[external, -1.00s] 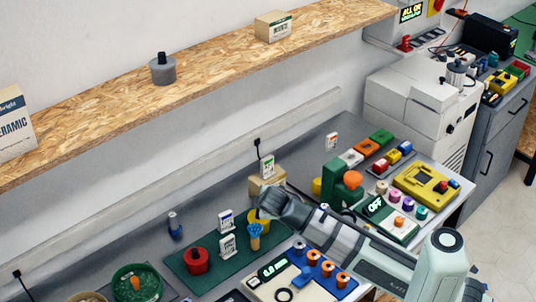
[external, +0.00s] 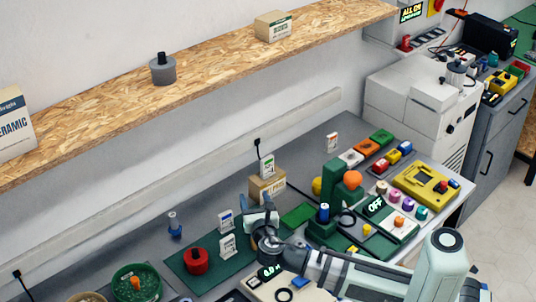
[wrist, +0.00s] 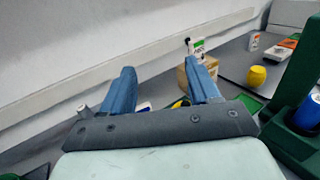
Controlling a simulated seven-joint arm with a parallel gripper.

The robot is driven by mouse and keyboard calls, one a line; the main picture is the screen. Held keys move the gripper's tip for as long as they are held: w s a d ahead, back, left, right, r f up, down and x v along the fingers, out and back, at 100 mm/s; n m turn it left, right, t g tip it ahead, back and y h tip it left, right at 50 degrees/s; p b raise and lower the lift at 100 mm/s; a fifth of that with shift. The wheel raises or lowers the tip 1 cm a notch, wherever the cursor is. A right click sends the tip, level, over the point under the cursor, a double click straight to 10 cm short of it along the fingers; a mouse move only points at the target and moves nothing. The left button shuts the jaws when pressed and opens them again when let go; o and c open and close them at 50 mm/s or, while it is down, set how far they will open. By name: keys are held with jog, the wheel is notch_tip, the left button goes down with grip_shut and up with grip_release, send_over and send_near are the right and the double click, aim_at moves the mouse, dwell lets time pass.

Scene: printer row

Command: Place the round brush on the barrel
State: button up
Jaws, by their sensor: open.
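My gripper (external: 261,212) is open over the middle of the bench, its two blue fingers pointing toward the back wall. In the wrist view the fingers (wrist: 161,70) stand apart with nothing held between them. I cannot tell for sure which item is the round brush. A small blue upright item with a pale top (external: 175,225) stands apart at the left. A rounded yellow, barrel-like thing (external: 317,187) stands beside the green stand; it also shows in the wrist view (wrist: 257,75). I cannot confirm that it is the barrel.
A cardboard box (external: 267,188) with a label card stands just behind my gripper. A green stand with an orange knob (external: 352,180) and a blue cylinder (external: 323,212) are to the right. A red spool (external: 196,261) sits on a green mat to the left. A wooden shelf (external: 210,75) hangs above.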

jog(key=shift+f, duration=4.95)
notch_tip(320, 180, down, 3)
jog(key=shift+r, duration=0.1)
jog(key=shift+x, duration=1.1)
jog(key=shift+w+a, duration=0.1)
jog(key=shift+w, duration=0.25)
grip_shut()
